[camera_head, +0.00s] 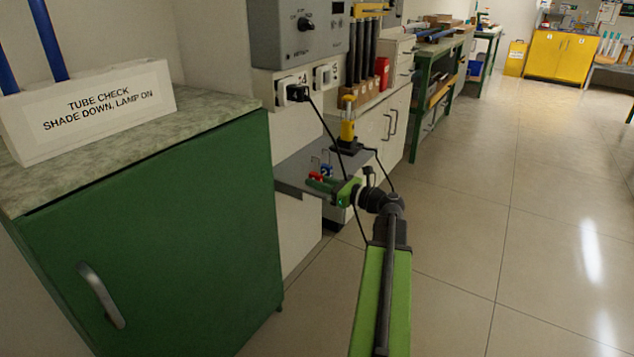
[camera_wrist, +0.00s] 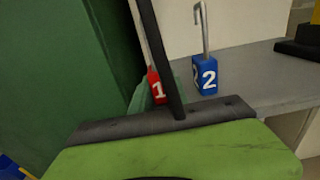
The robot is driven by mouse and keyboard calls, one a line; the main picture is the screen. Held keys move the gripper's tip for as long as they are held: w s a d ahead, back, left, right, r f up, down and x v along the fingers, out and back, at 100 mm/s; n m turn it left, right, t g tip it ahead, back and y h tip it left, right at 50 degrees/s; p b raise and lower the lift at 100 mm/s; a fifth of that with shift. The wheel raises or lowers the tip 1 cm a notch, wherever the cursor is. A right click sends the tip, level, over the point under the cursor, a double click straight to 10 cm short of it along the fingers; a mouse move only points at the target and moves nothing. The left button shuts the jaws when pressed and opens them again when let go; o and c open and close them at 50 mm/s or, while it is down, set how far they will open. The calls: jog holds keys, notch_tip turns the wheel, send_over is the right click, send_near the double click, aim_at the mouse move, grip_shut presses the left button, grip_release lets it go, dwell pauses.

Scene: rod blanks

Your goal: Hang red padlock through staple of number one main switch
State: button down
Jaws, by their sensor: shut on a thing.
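The red padlock (camera_wrist: 157,88), marked 1, stands between the green fingers of my gripper in the wrist view, partly hidden by a dark bar. My gripper (camera_head: 320,183) is shut on it at the low grey shelf. In the head view the red padlock (camera_head: 316,176) shows just behind the fingers. A blue padlock (camera_wrist: 207,76), marked 2, with its shackle up, stands on the shelf just right of it.
The grey shelf (camera_head: 290,180) carries a yellow-and-black upright tool (camera_head: 347,125). Black cables hang from a wall socket (camera_head: 293,92) near my arm. A green cabinet (camera_head: 170,230) stands close on the left. The tiled floor at right is clear.

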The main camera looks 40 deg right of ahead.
aim_at(320, 173)
jog(key=shift+r+p, duration=1.45)
jog(key=shift+r, duration=0.05)
jog(key=shift+r, duration=0.1)
